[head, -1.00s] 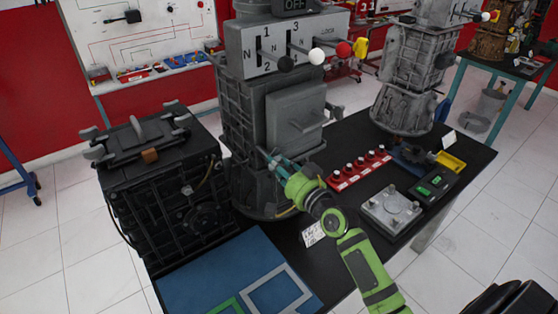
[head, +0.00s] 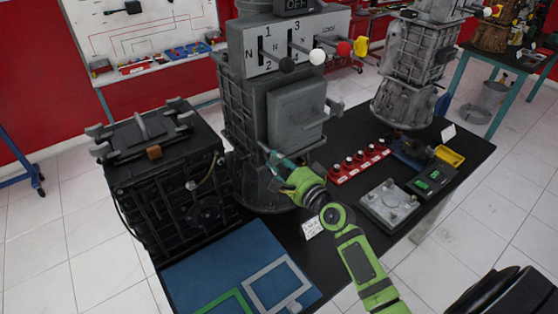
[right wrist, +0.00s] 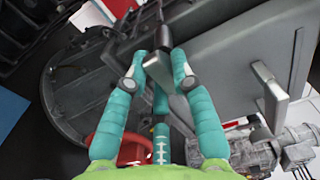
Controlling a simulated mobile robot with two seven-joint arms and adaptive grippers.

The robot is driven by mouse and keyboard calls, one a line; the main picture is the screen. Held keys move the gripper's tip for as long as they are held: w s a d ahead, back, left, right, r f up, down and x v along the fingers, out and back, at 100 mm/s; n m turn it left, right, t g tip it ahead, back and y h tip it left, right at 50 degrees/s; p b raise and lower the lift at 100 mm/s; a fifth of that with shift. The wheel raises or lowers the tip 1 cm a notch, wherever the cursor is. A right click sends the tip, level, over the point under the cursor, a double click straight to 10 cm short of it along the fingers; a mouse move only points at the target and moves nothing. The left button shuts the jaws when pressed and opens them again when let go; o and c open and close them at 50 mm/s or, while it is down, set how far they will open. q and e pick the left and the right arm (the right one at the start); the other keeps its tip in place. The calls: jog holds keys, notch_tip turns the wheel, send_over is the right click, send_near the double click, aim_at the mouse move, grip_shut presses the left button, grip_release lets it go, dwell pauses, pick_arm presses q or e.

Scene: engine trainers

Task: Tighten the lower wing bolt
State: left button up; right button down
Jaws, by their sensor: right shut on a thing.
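The grey engine trainer (head: 268,100) stands upright on the black table, with a raised cover plate (head: 297,112) on its front. My right gripper (head: 272,158) is at the lower left edge of this plate. In the right wrist view its teal fingers (right wrist: 158,75) are shut on the lower wing bolt (right wrist: 158,72), a grey metal wing between the fingertips. In the head view the fingers mostly hide this bolt. Another wing bolt (head: 335,107) sticks out at the plate's right edge and also shows in the right wrist view (right wrist: 270,95). My left gripper is not in view.
A black ribbed case (head: 165,190) stands close on the left. A blue mat with frames (head: 200,268) lies in front. A red strip of knobs (head: 357,165), a grey plate (head: 388,206) and a dark box (head: 432,180) lie to the right.

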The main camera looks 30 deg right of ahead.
dwell(0.5)
jog(key=c, duration=1)
grip_release()
jog(key=shift+c, duration=0.2)
jog(key=shift+s, duration=0.1)
jog(key=s+d, duration=0.1)
jog(key=s, duration=1)
jog(key=shift+s+d, duration=0.4)
